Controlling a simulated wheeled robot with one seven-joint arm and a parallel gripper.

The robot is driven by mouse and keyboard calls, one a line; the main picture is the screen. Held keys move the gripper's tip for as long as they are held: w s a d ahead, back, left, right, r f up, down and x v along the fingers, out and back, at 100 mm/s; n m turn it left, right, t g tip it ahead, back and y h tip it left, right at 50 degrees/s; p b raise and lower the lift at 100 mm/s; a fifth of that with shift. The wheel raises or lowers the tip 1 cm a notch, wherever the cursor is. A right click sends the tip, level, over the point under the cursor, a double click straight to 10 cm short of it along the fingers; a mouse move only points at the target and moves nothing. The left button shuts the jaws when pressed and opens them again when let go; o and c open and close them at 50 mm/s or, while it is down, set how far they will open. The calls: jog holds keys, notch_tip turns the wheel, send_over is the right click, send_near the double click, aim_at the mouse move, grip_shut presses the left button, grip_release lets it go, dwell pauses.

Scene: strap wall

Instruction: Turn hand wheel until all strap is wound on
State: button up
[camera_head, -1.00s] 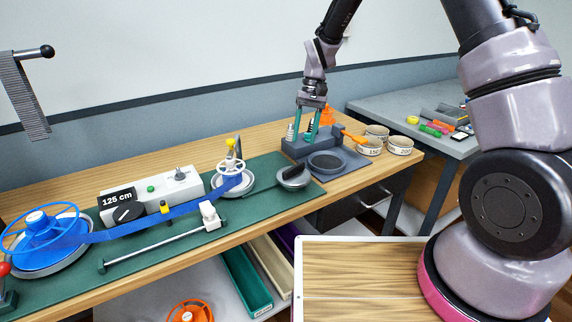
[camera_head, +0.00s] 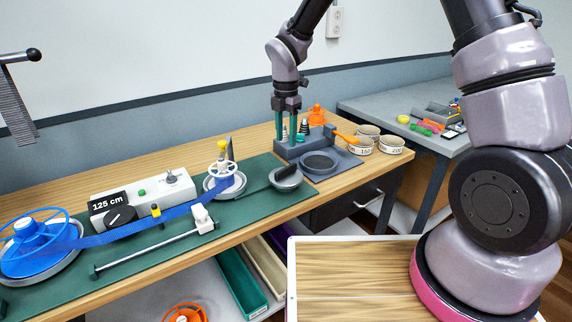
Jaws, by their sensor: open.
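The blue strap (camera_head: 135,230) runs across the green mat from the large blue reel (camera_head: 40,246) at left to the small white hand wheel (camera_head: 222,170) with a yellow knob (camera_head: 222,146). Some blue strap is seen around the hub below the hand wheel. A grey control box (camera_head: 155,192) behind the strap has a label reading 125 cm. My gripper (camera_head: 286,141) points down with its two teal fingers apart, over the dark grey block to the right of the hand wheel. It is open, and I see nothing held between the fingers.
A rail with a white slider (camera_head: 202,218) lies in front of the strap.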

aim_at(286, 168)
notch_tip(286, 168, down, 10)
dwell(0.4)
grip_shut()
